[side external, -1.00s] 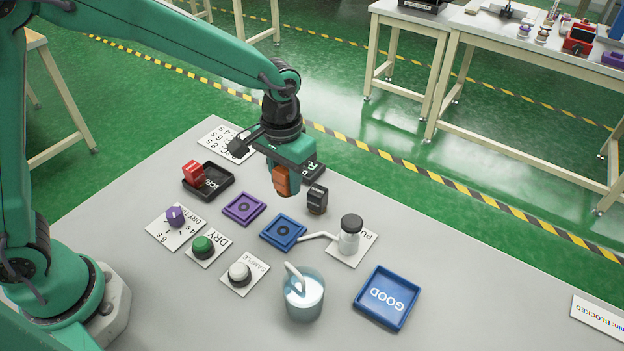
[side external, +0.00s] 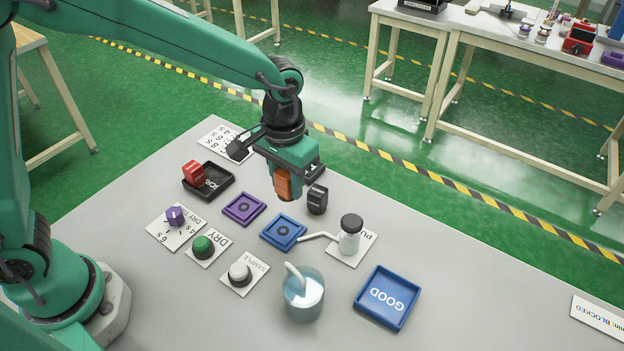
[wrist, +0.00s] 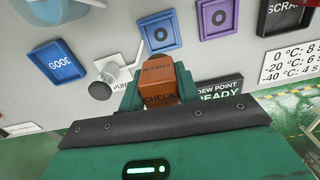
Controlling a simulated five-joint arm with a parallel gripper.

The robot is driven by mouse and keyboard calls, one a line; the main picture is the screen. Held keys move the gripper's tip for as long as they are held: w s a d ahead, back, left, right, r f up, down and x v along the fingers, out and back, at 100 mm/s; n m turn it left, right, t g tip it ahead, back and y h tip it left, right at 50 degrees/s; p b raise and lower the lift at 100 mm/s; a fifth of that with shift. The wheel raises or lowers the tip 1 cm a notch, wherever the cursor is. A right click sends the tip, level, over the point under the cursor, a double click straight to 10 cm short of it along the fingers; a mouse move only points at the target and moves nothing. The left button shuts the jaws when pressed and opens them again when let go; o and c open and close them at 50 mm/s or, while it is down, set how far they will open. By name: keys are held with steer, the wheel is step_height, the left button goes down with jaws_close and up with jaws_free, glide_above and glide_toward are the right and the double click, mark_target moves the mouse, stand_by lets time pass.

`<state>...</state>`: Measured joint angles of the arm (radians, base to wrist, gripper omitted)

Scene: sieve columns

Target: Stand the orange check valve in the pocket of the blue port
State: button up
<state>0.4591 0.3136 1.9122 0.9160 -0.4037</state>
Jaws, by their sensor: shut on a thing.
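The orange check valve (side external: 283,184) is held in my gripper (side external: 289,194), which is shut on it above the table. In the wrist view the valve (wrist: 158,84) shows its lettered faces between the jaws. The blue port (side external: 283,232) is a small square block with a dark round mark in its middle. It lies flat on the table, below and in front of the valve in the side view, apart from it. In the wrist view the blue port (wrist: 158,33) lies just beyond the valve, and its pocket looks empty.
A black block (side external: 317,199) stands close right of my gripper. A white pump bottle (side external: 349,238) points its spout at the blue port. A purple port (side external: 244,208), a black scrap tray (side external: 222,186) with a red block (side external: 193,173), a beaker (side external: 304,298) and a blue GOOD tray (side external: 386,297) stand around.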

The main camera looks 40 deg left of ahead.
mark_target(280, 195)
steer(key=m, duration=0.2)
steer(key=s+d+m, duration=0.1)
steer(key=m, duration=0.1)
steer(key=shift+s+r, duration=0.15)
steer(key=s+d+m, duration=0.2)
steer(key=s+m, duration=0.3)
steer(key=m, duration=1)
steer(key=s+d+r+m, duration=0.1)
steer(key=s+m, duration=0.4)
steer(key=m, duration=1.1)
steer(key=shift+d, duration=0.85)
steer(key=w+a+f, duration=0.2)
steer(key=w, duration=0.1)
steer(key=w+a+f, duration=0.2)
steer(key=w, duration=0.1)
steer(key=w+a+f, duration=0.2)
steer(key=w+f, duration=0.1)
steer(key=shift+w+a, duration=0.15)
steer(key=shift+w, duration=0.25)
